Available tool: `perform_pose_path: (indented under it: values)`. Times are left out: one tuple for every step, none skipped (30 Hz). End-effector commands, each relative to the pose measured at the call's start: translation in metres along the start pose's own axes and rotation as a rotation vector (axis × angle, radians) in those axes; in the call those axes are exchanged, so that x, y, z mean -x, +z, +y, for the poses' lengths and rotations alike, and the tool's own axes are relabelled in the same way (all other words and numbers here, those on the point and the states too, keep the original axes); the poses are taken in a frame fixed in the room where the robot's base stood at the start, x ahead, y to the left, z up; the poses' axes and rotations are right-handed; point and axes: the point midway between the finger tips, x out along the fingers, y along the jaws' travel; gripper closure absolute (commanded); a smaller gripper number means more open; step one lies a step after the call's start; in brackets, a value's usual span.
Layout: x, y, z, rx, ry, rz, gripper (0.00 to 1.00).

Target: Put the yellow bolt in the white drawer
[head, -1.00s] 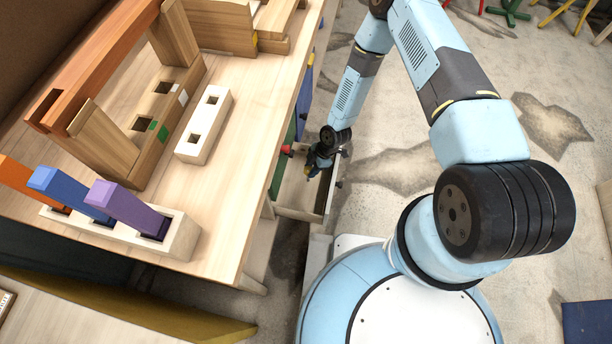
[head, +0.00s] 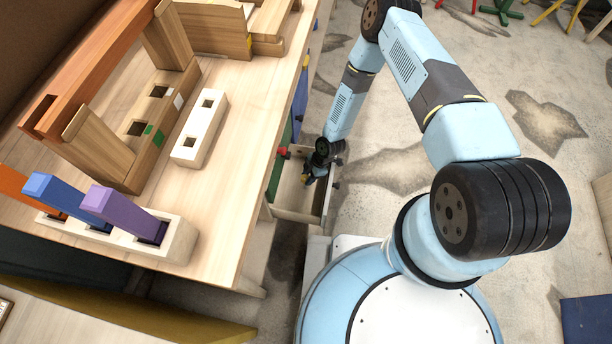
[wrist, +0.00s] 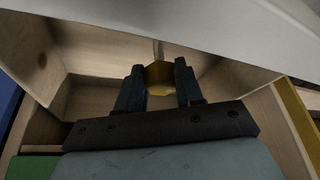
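The open white drawer (head: 297,208) juts out from under the table edge in the head view. My gripper (head: 308,180) points down into it there. In the wrist view, my gripper (wrist: 160,88) has its two dark fingers on either side of the yellow bolt (wrist: 159,74), and they appear to touch it. The bolt's yellow head shows between the fingers, with a thin grey shank beyond it. The drawer's pale wooden inside (wrist: 95,52) lies around and beyond the fingers. I cannot tell whether the bolt touches the drawer floor.
The wooden table (head: 240,150) bears a white block with two square holes (head: 200,128), a wooden frame (head: 110,85) and a holder with coloured pegs (head: 180,240). Green and blue fronts (head: 300,95) line the table side by my arm. Open floor lies to the right.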

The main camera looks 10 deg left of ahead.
Motion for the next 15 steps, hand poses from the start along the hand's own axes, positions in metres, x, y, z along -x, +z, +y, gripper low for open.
perform_pose_path:
  values:
    - [-0.0001, 0.0002, -0.0003, 0.000, -0.001, 0.000, 0.59]
    - [-0.0001, 0.0002, -0.0003, 0.000, -0.001, 0.000, 0.56]
    - [0.0000, 0.0002, -0.0004, 0.000, -0.001, 0.000, 0.53]
    - [0.0000, 0.0002, -0.0003, 0.000, -0.001, 0.000, 0.50]
    - [0.0000, 0.0002, -0.0003, 0.000, -0.001, 0.000, 0.47]
    - [0.0000, 0.0002, -0.0003, 0.000, -0.001, 0.000, 0.43]
    - [0.0000, 0.0002, -0.0003, 0.000, -0.001, 0.000, 0.40]
    - [0.0000, 0.0002, -0.0003, 0.000, -0.001, 0.000, 0.39]
    - [0.0001, 0.0002, -0.0003, 0.000, -0.001, 0.000, 0.39]
    - [0.0001, 0.0002, -0.0003, 0.000, 0.000, 0.000, 0.39]
    - [0.0001, 0.0002, -0.0003, -0.001, 0.000, 0.000, 0.39]
    - [0.0001, 0.0002, -0.0003, -0.001, 0.000, 0.000, 0.39]
    - [0.0001, 0.0002, -0.0003, -0.001, 0.000, 0.000, 0.39]
    - [0.0003, 0.0002, -0.0003, -0.001, 0.000, 0.000, 0.39]
    - [0.0008, 0.0000, -0.0002, -0.001, 0.000, 0.000, 0.39]
